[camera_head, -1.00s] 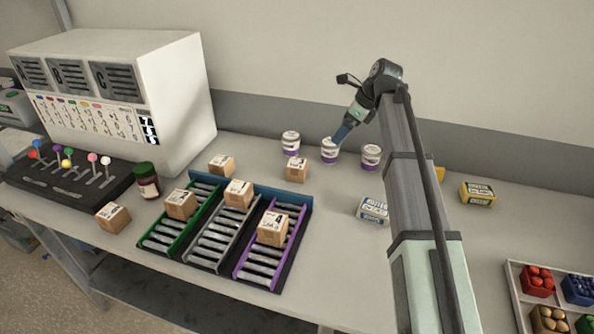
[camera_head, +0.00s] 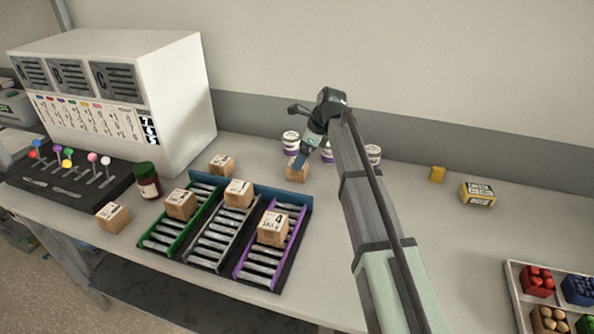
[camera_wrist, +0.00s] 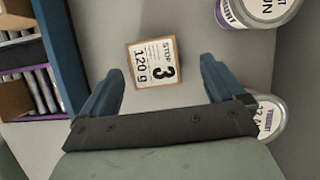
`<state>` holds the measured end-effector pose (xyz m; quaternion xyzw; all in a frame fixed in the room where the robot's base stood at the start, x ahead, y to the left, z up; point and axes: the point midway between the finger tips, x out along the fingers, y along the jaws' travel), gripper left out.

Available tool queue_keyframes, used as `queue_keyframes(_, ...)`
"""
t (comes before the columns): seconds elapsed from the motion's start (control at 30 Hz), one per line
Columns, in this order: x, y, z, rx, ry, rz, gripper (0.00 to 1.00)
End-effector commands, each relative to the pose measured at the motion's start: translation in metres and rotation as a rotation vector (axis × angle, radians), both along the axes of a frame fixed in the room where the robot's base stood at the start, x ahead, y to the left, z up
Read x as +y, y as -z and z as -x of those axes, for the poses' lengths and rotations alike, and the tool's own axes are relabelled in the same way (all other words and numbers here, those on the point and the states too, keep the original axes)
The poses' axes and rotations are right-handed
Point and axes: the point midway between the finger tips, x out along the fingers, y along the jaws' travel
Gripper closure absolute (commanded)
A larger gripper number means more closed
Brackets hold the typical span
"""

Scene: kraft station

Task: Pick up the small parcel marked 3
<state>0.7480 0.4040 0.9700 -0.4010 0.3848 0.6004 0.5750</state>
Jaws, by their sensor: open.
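The small parcel marked 3 is a brown box with a white label, standing on the bench behind the roller lanes. In the wrist view the parcel (camera_wrist: 153,62) shows "STOP 3 120 g" and lies ahead of and between my two blue fingers. My gripper (camera_wrist: 162,85) is open with nothing between its fingertips but bench and the parcel just beyond.
White tubs with purple bands (camera_head: 291,141) stand close behind the parcel; one (camera_wrist: 268,118) is beside my right finger. The roller rack's blue end wall (camera_wrist: 62,45) is to the left. Other parcels (camera_head: 221,165) stand nearby.

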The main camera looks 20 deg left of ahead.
Motion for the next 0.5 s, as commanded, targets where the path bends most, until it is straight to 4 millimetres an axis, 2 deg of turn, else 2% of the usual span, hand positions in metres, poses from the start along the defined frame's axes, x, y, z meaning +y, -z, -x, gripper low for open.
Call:
queue_keyframes(0.27, 0.005, 0.01, 0.002, -0.001, 0.0, 0.0, 0.04)
queue_keyframes(0.5, 0.015, 0.034, 0.009, 0.0, 0.0, 0.0, 0.04)
